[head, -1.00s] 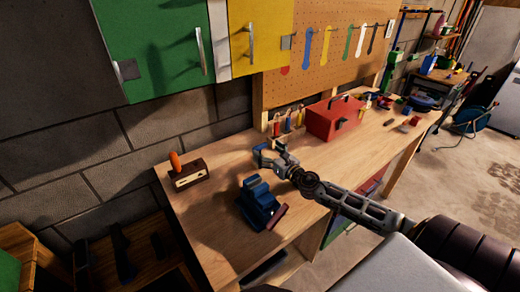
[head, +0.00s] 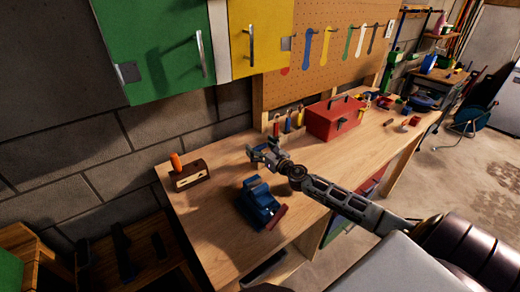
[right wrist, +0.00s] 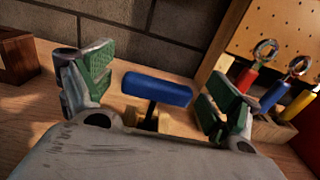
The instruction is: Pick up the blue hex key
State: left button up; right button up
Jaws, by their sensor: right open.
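The blue hex key (right wrist: 157,90) shows in the right wrist view as a thick blue crosswise handle on a dark shaft. The shaft goes down to a small yellowish block (right wrist: 143,120), and its lower end is hidden behind my gripper's body. My right gripper (right wrist: 155,85) is open, with one green-padded finger on each side of the handle and a gap at both ends. In the head view my right gripper (head: 262,152) is low over the back of the workbench (head: 225,165) and mostly hides the key. My left gripper is not in view.
A blue vise (head: 261,203) stands in front of my gripper. A wooden box with an orange handle (head: 190,175) is at left. A red toolbox (head: 333,119) and a rack of coloured handles (right wrist: 270,97) are at right. The brick wall is close behind.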

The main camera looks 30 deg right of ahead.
dwell(0.5)
jog(key=c, duration=1.1)
jog(key=shift+r, duration=0.2)
jog(key=shift+w+r+p, duration=0.1)
jog(key=shift+r+p, duration=0.45)
jog(key=shift+r, duration=0.6)
notch_tip(320, 180, up, 5)
jog(key=shift+f+p, duration=0.15)
jog(key=shift+p, duration=0.5)
jog(key=shift+r, duration=1.35)
jog(key=shift+r+p, duration=0.1)
jog(key=shift+p, duration=0.3)
jog(key=shift+r+p, duration=2.8)
jog(key=shift+r, duration=0.1)
jog(key=shift+a, duration=0.1)
